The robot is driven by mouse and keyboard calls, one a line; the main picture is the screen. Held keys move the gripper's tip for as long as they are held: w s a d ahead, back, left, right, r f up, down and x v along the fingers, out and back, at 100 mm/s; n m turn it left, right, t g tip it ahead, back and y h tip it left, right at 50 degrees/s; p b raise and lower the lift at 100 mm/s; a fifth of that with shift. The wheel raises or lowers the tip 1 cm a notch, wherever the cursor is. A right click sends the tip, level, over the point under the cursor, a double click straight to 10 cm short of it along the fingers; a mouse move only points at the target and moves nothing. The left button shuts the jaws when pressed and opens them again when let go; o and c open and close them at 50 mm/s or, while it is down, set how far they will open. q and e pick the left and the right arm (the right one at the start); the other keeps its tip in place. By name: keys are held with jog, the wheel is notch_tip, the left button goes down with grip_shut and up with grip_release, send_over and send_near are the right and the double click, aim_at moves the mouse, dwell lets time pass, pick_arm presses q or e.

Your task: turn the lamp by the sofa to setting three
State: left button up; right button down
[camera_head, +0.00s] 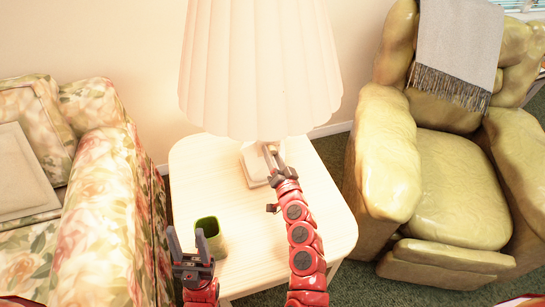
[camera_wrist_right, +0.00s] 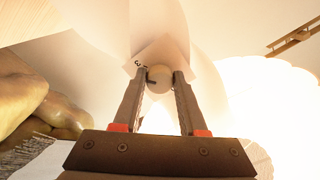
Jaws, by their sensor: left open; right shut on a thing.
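The lamp has a white pleated shade (camera_head: 260,70) and a pale base (camera_head: 254,166), and it stands on the light wooden side table (camera_head: 190,160) by the floral sofa. My right gripper (camera_head: 271,152) reaches under the shade at the lamp. In the right wrist view my right gripper (camera_wrist_right: 159,78) is shut on a small round pale knob (camera_wrist_right: 158,80) with a dark mark on it. A "3" and another small mark show on the lamp just above the knob. Which setting the dark mark points to is unclear. My left gripper (camera_head: 190,242) is open and empty, low at left.
A green-rimmed cup (camera_head: 211,240) stands on the table just right of my left gripper. The floral sofa (camera_head: 105,210) is at left, the yellow-green armchair (camera_head: 450,190) with a grey throw (camera_head: 457,50) at right. The table's front right is clear.

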jog(key=shift+m, duration=1)
jog(key=shift+c, duration=2.3)
grip_release()
jog(key=b+v, duration=0.1)
jog(key=v, duration=1.6)
jog(key=shift+s, duration=0.2)
